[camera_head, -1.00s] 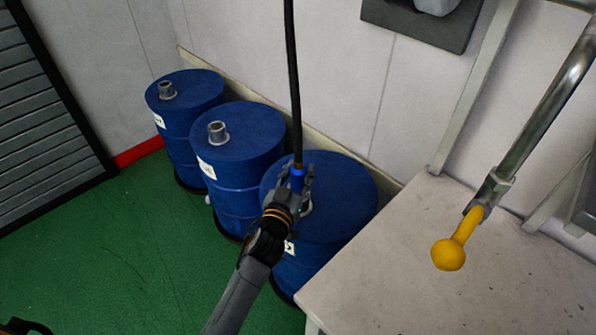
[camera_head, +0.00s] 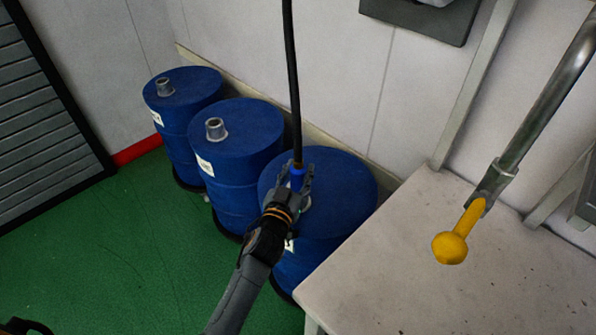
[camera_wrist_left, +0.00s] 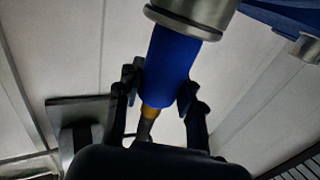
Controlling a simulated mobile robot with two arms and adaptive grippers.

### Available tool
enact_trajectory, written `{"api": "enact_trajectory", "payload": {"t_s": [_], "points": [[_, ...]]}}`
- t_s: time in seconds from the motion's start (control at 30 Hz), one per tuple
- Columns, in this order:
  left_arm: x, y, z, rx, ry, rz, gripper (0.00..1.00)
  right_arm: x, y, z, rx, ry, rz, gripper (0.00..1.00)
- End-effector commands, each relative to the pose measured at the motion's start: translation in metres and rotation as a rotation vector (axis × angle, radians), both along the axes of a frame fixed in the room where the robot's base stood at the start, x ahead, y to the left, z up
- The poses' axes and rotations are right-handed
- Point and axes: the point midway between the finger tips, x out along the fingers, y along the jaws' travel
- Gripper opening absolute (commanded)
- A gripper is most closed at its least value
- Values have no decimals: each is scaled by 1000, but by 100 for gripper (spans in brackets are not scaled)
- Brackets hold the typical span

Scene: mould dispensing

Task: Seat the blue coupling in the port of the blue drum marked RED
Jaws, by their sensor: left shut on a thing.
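My left gripper (camera_head: 292,188) is shut on the blue coupling (camera_head: 297,179), which hangs on a black hose (camera_head: 294,85). They are over the top of the nearest blue drum (camera_head: 345,190). In the left wrist view the blue coupling (camera_wrist_left: 168,65) sits between the fingers (camera_wrist_left: 157,88), its end meeting a metal port collar (camera_wrist_left: 192,14). How deep it sits in the collar I cannot tell. The gripper mostly hides this port in the head view. The nearest drum's label (camera_head: 289,245) is partly covered by my arm, and the drum labels are too small to read.
A middle drum (camera_head: 250,125) and a far drum (camera_head: 195,90) stand in a row along the wall, each with a bare metal port. A pale table (camera_head: 430,260) stands close to the nearest drum. A yellow-knobbed handle (camera_head: 449,247) on a metal pipe hangs over it.

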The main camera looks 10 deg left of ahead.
Motion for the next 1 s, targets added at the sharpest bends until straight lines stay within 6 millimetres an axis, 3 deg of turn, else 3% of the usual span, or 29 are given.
{"api": "enact_trajectory", "payload": {"t_s": [0.03,0.17,0.57,1.0], "points": [[0,0,1,0,-2,0,39,-1,0,0,1,1,1,0],[0,0,2,0,-2,0,64,-3,1,1,2,4,2,0],[-6,1,0,0,1,0,64,-4,7,1,9,1,1,0],[-66,7,0,0,1,0,64,-3,5,1,6,0,1,0]]}}
